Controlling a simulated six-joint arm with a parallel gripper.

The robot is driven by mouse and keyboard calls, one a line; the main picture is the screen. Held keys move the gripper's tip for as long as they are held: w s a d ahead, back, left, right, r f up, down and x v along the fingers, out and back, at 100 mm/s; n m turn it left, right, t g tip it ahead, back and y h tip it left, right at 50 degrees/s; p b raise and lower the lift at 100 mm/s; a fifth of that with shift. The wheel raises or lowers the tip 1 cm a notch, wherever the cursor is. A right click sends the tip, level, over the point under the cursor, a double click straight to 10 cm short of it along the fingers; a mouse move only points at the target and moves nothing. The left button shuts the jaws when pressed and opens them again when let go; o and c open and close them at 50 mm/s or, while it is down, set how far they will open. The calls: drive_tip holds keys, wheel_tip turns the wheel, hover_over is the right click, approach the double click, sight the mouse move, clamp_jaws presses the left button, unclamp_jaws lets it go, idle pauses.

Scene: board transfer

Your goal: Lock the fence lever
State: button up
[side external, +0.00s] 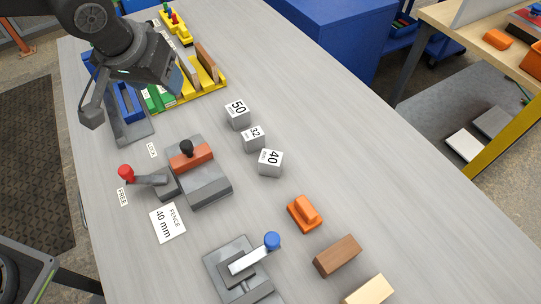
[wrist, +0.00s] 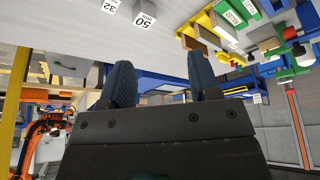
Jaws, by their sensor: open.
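The fence lever is a grey arm with a red knob (side external: 125,172), and its knob end lies beside the FREE label (side external: 122,197). The LOCK label (side external: 152,150) is further back. The lever joins a grey fence block (side external: 208,187) with an orange-red bar (side external: 191,157) and a black knob (side external: 187,148) on top. A card reading FENCE 40 mm (side external: 168,223) lies in front of it. My gripper (side external: 88,108) is open and empty, above the far left of the table, apart from the lever. In the wrist view its two dark fingers (wrist: 160,85) stand apart; the lever is not seen there.
Grey blocks marked 50 (side external: 238,116), 32 (side external: 253,138) and 40 (side external: 270,162) stand right of the fence. A blue-knobbed clamp (side external: 271,241), an orange piece (side external: 304,214) and wooden blocks (side external: 337,256) are nearer. A yellow rack (side external: 215,91) stands behind.

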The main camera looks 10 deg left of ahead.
drive_tip(key=w+d+f, duration=0.2)
drive_tip(key=d+f, duration=0.5)
drive_tip(key=d, duration=0.2)
approach(271, 158)
drive_tip(key=x, duration=1)
drive_tip(key=shift+w+f, duration=0.15)
drive_tip(key=shift+f, duration=0.15)
